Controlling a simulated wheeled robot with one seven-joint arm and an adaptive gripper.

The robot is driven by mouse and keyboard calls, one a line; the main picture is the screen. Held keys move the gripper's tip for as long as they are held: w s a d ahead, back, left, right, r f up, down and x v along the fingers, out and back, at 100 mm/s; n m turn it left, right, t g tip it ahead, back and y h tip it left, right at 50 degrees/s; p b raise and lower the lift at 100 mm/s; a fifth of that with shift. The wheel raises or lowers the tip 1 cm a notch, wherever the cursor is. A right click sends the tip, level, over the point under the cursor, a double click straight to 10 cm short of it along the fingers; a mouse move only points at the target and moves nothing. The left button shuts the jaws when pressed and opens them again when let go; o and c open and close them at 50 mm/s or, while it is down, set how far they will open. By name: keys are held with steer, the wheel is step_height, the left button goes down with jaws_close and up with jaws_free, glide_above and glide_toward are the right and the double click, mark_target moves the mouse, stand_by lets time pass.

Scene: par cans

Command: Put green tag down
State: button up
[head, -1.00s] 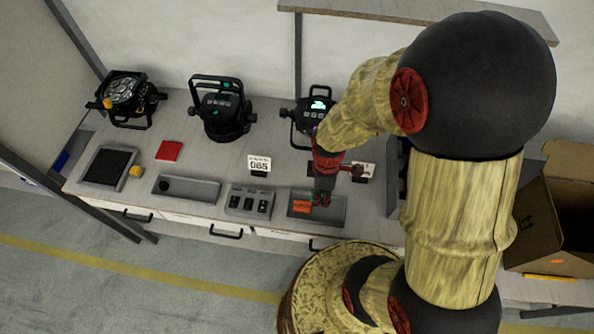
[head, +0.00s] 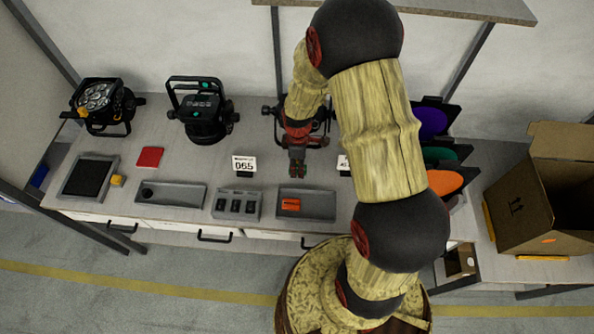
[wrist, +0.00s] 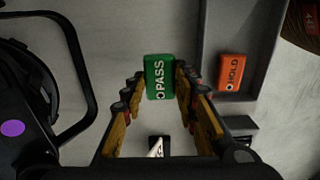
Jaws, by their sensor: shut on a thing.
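The green tag (wrist: 159,78), marked PASS, is between my fingertips in the wrist view. My gripper (wrist: 160,85) is shut on it. In the head view my gripper (head: 297,168) is over the bench, behind the grey tray (head: 322,212) and in front of the right par can (head: 320,138). The green tag cannot be made out in the head view. An orange tag (head: 291,204) lies in the tray; it reads HOLD in the wrist view (wrist: 232,72). My arm partly hides the right par can.
Two more par cans (head: 103,105) (head: 203,115) stand to the left. A 065 card (head: 244,165) stands left of my gripper, and another card (head: 344,163) right of it, partly hidden. An open cardboard box (head: 520,215) is at right.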

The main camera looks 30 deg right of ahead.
steer(key=shift+w+d+f, duration=0.2)
steer(key=shift+w+f, duration=0.35)
steer(key=shift+f, duration=0.2)
steer(key=shift+f+b, duration=0.45)
steer(key=shift+f, duration=0.95)
steer(key=shift+f, duration=0.15)
steer(key=o, duration=0.9)
steer(key=shift+o, duration=0.2)
